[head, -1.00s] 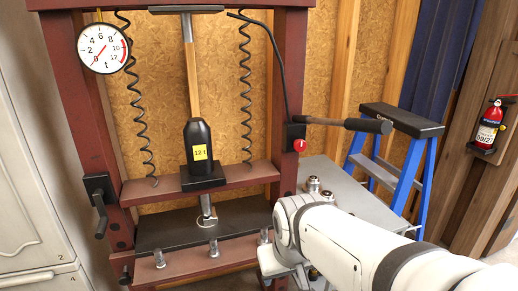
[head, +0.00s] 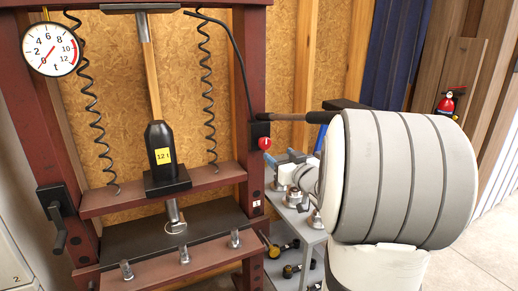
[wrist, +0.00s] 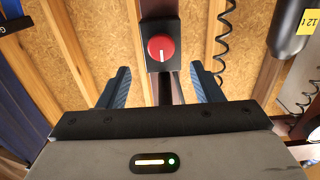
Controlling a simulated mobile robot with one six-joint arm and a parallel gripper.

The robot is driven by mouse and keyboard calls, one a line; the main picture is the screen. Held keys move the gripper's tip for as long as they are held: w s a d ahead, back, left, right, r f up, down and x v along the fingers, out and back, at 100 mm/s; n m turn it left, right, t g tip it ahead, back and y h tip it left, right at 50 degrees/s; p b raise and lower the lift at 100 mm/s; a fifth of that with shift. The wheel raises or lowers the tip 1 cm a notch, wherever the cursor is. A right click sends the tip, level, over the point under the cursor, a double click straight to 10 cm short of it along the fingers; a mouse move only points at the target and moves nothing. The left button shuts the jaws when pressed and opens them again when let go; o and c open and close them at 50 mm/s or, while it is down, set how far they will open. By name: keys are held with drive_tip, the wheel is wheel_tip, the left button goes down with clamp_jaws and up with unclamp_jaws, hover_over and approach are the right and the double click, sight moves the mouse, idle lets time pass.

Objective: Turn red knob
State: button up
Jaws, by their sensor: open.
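The red knob (head: 265,143) sits on a small black box on the right post of the red press frame. In the wrist view the red knob (wrist: 161,47) faces the camera, with a white pointer line running roughly up and down. My gripper (wrist: 160,82) is open, its two blue fingers apart to the left and right below the knob, with nothing between them but the post. In the head view my gripper (head: 290,160) is partly hidden by my arm, to the right of and slightly below the knob.
A dark pump handle (head: 290,117) sticks out to the right above the knob. The press bed (head: 175,232) and black cylinder (head: 160,150) stand left. A grey table (head: 290,225) with metal parts is below.

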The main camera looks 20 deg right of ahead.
sight(266, 145)
drive_tip(key=w, duration=0.3)
drive_tip(key=w+p, duration=0.1)
drive_tip(key=w, duration=0.3)
drive_tip(key=shift+w+a, duration=0.2)
drive_tip(key=shift+w, duration=0.1)
drive_tip(key=shift+c, duration=0.5)
